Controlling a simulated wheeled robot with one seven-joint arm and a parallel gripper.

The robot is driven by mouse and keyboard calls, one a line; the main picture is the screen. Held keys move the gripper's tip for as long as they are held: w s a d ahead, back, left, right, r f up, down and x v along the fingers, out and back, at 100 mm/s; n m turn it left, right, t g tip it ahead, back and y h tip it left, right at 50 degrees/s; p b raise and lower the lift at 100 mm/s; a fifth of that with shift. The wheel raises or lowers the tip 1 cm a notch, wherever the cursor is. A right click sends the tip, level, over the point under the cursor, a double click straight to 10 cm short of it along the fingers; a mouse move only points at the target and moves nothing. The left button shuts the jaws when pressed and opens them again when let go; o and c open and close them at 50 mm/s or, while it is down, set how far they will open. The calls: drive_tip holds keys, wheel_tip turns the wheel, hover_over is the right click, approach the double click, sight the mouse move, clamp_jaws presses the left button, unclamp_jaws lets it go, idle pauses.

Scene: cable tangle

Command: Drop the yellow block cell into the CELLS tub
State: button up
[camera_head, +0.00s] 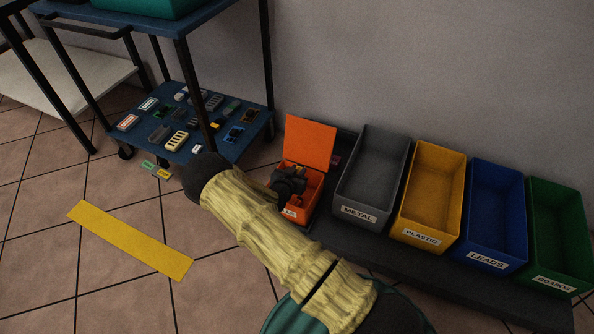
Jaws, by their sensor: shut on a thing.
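The orange CELLS tub (313,198) stands at the left end of the row of tubs, with its orange lid (310,140) raised at the back. Its front label is partly covered by my arm; only the last letters show. My dark gripper (289,183) is at the mouth of this tub, over its left part. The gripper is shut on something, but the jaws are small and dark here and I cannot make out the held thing. I cannot clearly pick out the yellow block cell; a small yellow piece (214,126) lies on the blue lower shelf (232,150).
Grey METAL (372,178), yellow PLASTIC (430,198), blue LEADS (488,216) and green BOARDS (553,240) tubs stand to the right on a dark base. Several small parts lie on the cart's lower shelf. A yellow strip (130,240) marks the open tiled floor.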

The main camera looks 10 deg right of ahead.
drive_tip(key=o, duration=1)
drive_tip(key=shift+o, duration=0.2)
drive_tip(key=shift+s, duration=0.1)
drive_tip(key=p+v, duration=0.6)
drive_tip(key=v, duration=1.1)
drive_tip(key=shift+a+p, duration=0.2)
drive_tip(key=shift+p, duration=0.15)
